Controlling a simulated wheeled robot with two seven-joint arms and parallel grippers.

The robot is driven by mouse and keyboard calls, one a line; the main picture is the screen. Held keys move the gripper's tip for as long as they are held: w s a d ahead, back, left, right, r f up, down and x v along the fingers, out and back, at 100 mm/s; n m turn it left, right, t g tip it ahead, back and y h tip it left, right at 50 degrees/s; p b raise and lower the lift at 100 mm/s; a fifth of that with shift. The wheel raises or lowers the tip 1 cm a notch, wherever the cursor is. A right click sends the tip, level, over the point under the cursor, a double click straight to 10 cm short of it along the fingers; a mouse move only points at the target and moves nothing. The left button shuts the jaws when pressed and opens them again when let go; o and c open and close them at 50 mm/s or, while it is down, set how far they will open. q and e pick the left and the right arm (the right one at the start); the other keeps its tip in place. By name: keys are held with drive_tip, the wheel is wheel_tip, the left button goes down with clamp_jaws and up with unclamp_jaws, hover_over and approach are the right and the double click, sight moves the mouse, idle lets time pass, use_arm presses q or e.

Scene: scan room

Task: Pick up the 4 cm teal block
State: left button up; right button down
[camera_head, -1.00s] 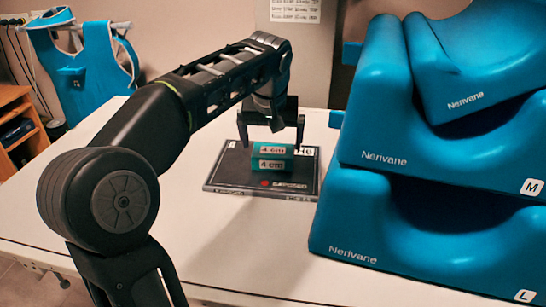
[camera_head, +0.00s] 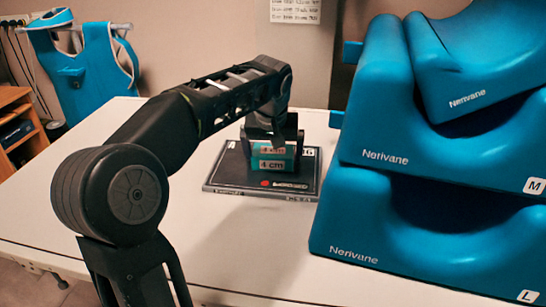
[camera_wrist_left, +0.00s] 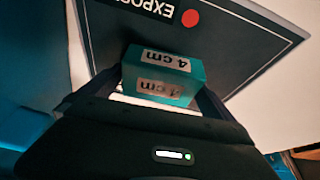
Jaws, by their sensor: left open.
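The teal block (camera_head: 273,163) with "4 cm" labels lies on a dark flat panel (camera_head: 225,178) on the white table. My left gripper (camera_head: 272,150) is open and lowered over the block, with its fingers around the block's sides in the head view. The left wrist view shows the block (camera_wrist_left: 163,72) between the two open fingers, with labels on two faces. Whether the fingers touch it cannot be told. The panel (camera_wrist_left: 240,40) with a red dot and printed letters also shows there. My right gripper is not in view.
Large blue stacked cushions (camera_head: 375,200) marked M and L stand on the table close to the panel's right side. The white table (camera_head: 190,245) is clear in front and left of the panel. A blue vest (camera_head: 85,75) and a wooden shelf (camera_head: 18,125) are at the back left.

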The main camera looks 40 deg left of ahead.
use_arm(q)
drive_tip(key=c, duration=1.4)
drive_tip(key=shift+o, duration=0.2)
wheel_tip(320, 180, up, 10)
drive_tip(key=shift+r+p, duration=0.1)
drive_tip(key=shift+p, duration=1.1)
